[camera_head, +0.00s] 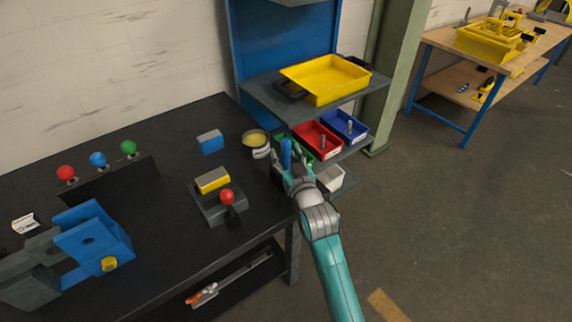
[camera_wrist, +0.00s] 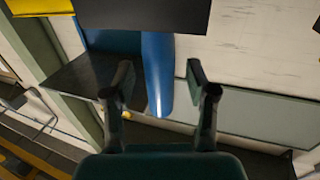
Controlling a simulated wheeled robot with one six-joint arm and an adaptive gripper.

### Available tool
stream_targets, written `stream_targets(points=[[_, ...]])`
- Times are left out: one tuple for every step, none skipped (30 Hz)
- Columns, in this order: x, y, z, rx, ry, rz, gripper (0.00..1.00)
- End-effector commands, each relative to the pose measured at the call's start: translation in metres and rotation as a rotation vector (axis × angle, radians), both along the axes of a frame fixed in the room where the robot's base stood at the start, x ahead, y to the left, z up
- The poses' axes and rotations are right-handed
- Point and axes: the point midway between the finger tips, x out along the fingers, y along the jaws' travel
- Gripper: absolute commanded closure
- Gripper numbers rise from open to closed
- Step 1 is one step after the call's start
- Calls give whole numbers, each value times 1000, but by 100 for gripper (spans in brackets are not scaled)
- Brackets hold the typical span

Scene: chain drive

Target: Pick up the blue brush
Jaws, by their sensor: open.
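The blue brush (camera_head: 286,150) shows in the head view as a narrow upright blue shape at the tip of my gripper (camera_head: 289,160), by the right edge of the black table. In the wrist view a long, smooth blue handle (camera_wrist: 157,75) lies in line between the two fingers of my gripper (camera_wrist: 160,75). The fingers are open, with a visible gap on both sides of the handle. The far end of the brush is hidden behind a dark block at the top of the wrist view. I cannot tell what supports the brush.
A tin with a yellow top (camera_head: 256,141) stands left of my gripper on the black table (camera_head: 150,200). A grey shelf (camera_head: 262,88) with a yellow tray (camera_head: 326,80) is behind, with red (camera_head: 318,141) and blue bins (camera_head: 345,127) below. A red-knobbed lever (camera_head: 228,198) stands nearby.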

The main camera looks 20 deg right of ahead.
Motion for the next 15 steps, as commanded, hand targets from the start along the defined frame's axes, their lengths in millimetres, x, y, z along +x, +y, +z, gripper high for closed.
stream_targets(points=[[3, 0, 0, 0, 0, 0, 43], [4, 0, 0, 0, 0, 0, 43], [5, 0, 0, 0, 1, 0, 43], [5, 0, 0, 0, 1, 0, 43], [5, 0, 0, 0, 1, 0, 43], [5, 0, 0, 0, 1, 0, 43], [5, 0, 0, 0, 1, 0, 43], [5, 0, 0, 0, 1, 0, 43], [5, 0, 0, 0, 1, 0, 43], [5, 0, 0, 0, 1, 0, 51], [5, 0, 0, 0, 1, 0, 58], [5, 0, 0, 0, 1, 0, 68], [5, 0, 0, 0, 1, 0, 76], [5, 0, 0, 0, 1, 0, 83], [5, 0, 0, 0, 1, 0, 93]])
